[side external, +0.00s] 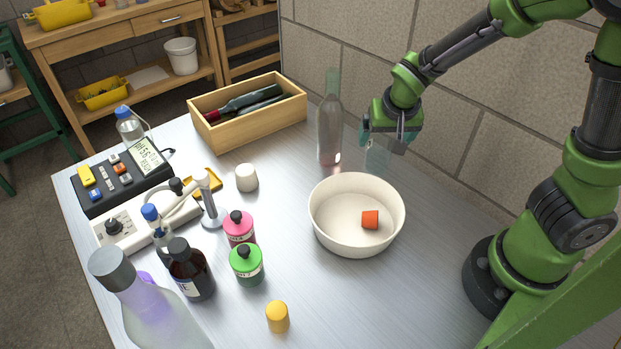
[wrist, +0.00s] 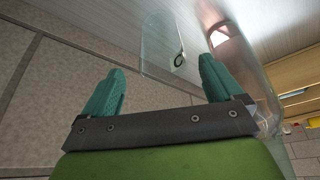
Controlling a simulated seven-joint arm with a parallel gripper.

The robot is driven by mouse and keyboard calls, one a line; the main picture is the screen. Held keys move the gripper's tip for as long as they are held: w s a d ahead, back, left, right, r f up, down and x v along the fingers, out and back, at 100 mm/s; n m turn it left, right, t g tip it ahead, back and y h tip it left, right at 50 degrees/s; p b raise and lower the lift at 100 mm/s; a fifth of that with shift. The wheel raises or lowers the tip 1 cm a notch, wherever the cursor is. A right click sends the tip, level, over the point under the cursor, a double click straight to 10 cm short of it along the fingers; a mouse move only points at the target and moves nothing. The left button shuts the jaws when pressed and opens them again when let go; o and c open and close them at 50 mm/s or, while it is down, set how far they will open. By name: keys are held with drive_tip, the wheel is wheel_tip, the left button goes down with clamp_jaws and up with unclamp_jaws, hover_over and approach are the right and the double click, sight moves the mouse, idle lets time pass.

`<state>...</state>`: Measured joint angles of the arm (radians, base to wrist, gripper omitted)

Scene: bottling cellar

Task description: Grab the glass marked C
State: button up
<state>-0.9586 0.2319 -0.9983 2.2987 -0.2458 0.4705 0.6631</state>
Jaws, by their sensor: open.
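A clear glass (wrist: 160,45) stands on the table ahead of my fingers in the wrist view. It carries a small dark ring-like mark that could be a C, too small to read surely. In the side view the glass (side external: 377,160) is a faint shape just below my gripper (side external: 384,142), near the wall. My gripper, also in the wrist view (wrist: 160,78), is open with green fingers apart and nothing held between them. The glass lies roughly in line with the gap, beyond the fingertips.
A tall clear bottle (side external: 329,130) stands close left of the glass, and right of it in the wrist view (wrist: 245,65). A wooden crate (side external: 250,124) holds bottles. The wall (side external: 450,130) is close behind.

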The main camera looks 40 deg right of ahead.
drive_tip(key=shift+x, duration=3.85)
drive_tip(key=shift+a, duration=0.15)
drive_tip(key=c, duration=1.1)
drive_tip(key=shift+o, duration=0.2)
